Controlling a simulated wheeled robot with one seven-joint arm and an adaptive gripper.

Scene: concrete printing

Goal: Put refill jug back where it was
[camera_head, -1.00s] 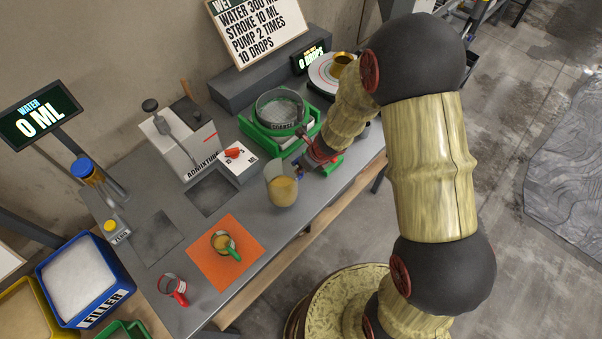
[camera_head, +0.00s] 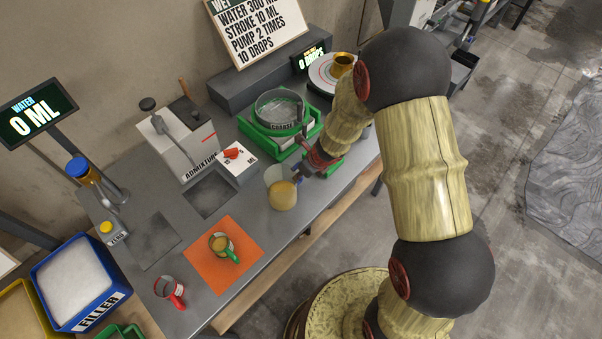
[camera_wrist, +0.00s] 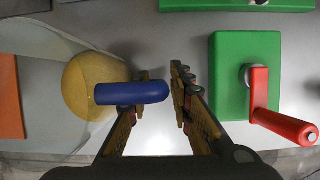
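The refill jug (camera_head: 281,194) is a clear jug with amber contents and a blue handle. It stands upright on the grey worktop, right of the orange mat (camera_head: 203,268). In the wrist view the jug (camera_wrist: 82,88) is at the left, its blue handle (camera_wrist: 130,93) pointing right. My gripper (camera_head: 304,170) is at the handle side of the jug. In the wrist view my gripper (camera_wrist: 161,73) is open, one finger passing under the handle's top bar and the other just beyond its outer end, with a small gap. The handle's lower part is hidden.
A green stand with a red lever (camera_wrist: 283,122) is close right of my gripper. A coarse sieve (camera_head: 279,108) sits in a green frame behind. A mug with a green handle (camera_head: 221,245) is on the mat; a red-handled mug (camera_head: 170,289) is at the front left.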

